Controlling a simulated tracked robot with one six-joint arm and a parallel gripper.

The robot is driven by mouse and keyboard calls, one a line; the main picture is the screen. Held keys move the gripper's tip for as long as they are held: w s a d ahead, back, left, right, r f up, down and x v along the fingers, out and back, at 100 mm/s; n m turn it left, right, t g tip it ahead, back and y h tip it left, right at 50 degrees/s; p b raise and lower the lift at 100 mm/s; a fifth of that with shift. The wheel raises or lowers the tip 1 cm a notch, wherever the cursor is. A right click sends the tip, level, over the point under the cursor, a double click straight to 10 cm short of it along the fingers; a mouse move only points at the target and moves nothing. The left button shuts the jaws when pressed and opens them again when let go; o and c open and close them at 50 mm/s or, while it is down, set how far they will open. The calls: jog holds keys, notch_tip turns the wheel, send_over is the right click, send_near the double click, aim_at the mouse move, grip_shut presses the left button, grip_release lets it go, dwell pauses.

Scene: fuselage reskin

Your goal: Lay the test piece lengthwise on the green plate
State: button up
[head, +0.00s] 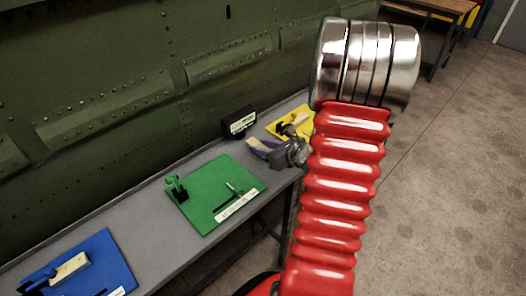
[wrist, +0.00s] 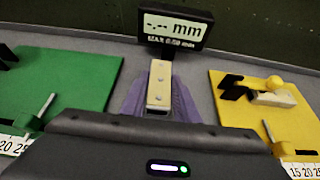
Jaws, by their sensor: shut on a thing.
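The test piece (wrist: 159,85), a pale beige strip with several small round dots, is held between the purple fingers of my gripper (wrist: 160,100). It points away from the wrist camera. In the head view my gripper (head: 260,147) is over the grey bench between the green and yellow plates, shut on the piece. The green plate (head: 207,202) carries a green post with a dark block, a thin pin and a white ruled strip on its near edge. No piece lies on it. It also shows at the left of the wrist view (wrist: 75,75). The held piece's height is unclear.
A black display box (head: 240,123) stands behind my gripper. A yellow plate (wrist: 229,109) at the right holds a pale piece. A blue plate (head: 108,255) at the front left holds another. The riveted green fuselage wall (head: 120,80) rises behind the grey bench (head: 150,225).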

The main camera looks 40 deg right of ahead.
jog(key=shift+f, duration=1.1)
jog(key=o, duration=1.1)
jog(key=shift+f, duration=0.1)
jog(key=shift+c, duration=0.2)
jog(key=shift+s+r, duration=0.25)
jog(key=shift+s, duration=0.05)
jog(key=v, duration=1.1)
jog(key=shift+s, duration=0.15)
jog(key=shift+r, duration=0.1)
